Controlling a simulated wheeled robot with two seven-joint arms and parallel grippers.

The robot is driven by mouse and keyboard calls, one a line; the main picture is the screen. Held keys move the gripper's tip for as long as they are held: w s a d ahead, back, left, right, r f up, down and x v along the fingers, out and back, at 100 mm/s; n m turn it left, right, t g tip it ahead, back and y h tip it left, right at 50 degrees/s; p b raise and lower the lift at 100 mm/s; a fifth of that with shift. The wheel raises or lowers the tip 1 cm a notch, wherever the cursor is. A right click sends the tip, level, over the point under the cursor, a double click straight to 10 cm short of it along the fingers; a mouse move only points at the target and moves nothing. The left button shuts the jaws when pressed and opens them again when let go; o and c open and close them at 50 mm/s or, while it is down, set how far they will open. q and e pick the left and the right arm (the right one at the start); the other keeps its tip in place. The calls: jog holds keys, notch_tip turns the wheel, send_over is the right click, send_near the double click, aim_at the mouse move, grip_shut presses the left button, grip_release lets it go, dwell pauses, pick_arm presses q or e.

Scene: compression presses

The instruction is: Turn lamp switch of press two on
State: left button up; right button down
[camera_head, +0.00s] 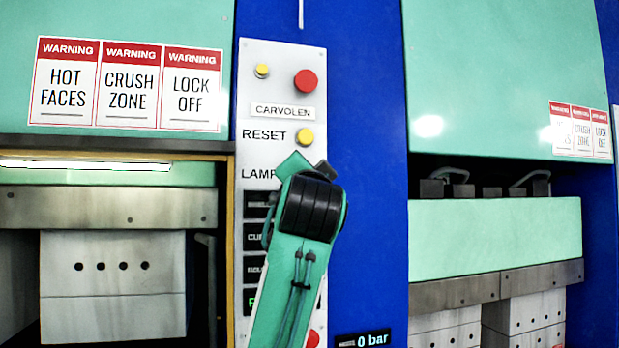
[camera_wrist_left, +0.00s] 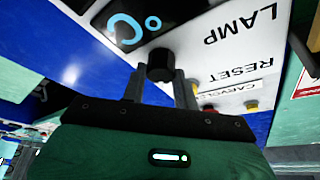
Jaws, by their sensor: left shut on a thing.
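The control panel (camera_head: 284,60) stands between two teal presses, with a LAMP label (camera_head: 258,174) on it. My left gripper (camera_wrist_left: 160,80) is at the panel beside this label; its fingertips are hidden behind my own wrist in the head view. In the left wrist view the picture is upside down, and the black lamp knob (camera_wrist_left: 160,65) sits between the fingers, shut on it. The knob's pointing direction cannot be told. A white light strip (camera_head: 85,165) glows in the left press. My right gripper is not in view.
On the panel above are a yellow button (camera_head: 262,71), a red button (camera_head: 306,82) and a yellow RESET button (camera_head: 304,137). A large blue °C display (camera_wrist_left: 133,25) lies close to the knob. The right press (camera_head: 495,235) has a pressure readout (camera_head: 362,339) near it.

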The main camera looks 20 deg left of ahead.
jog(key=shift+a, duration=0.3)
pick_arm(q)
jog(key=o, duration=1)
jog(key=b+v, duration=0.7)
jog(key=v, duration=0.6)
jog(key=shift+s, duration=0.35)
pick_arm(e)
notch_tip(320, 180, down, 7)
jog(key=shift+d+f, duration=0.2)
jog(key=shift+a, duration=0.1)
